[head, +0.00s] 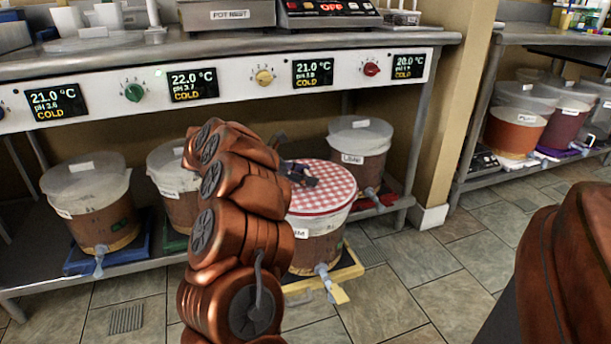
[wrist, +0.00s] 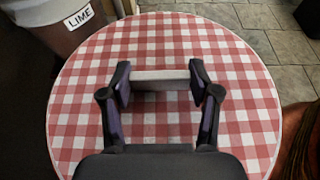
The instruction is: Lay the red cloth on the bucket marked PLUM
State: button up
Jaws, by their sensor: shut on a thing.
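The red-and-white checked cloth (head: 322,189) covers the round top of a bucket (head: 318,250) in the lower middle of the head view. I cannot tell whether its full weight rests there. That bucket's label is partly hidden by my arm; only its last letters show, perhaps "UM". In the wrist view the cloth (wrist: 75,110) fills most of the picture as a flat disc. My gripper (head: 303,172) is over the cloth's middle. In the wrist view my gripper (wrist: 160,85) is shut on a pale bar (wrist: 165,75) at the cloth's centre.
The bucket stands on a yellow tray (head: 345,272). A LIME bucket (wrist: 72,35) is close behind it. Lidded buckets (head: 90,205) stand on the low shelf at left. More buckets (head: 515,130) stand on the right shelf. The bench (head: 130,50) overhangs. Tiled floor (head: 400,300) is open in front.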

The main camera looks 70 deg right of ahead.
jog(key=o, duration=1.2)
jog(key=shift+o, duration=0.2)
jog(key=shift+o, duration=1)
jog(key=shift+r, duration=0.15)
jog(key=shift+r+p, duration=0.45)
jog(key=shift+r, duration=2.9)
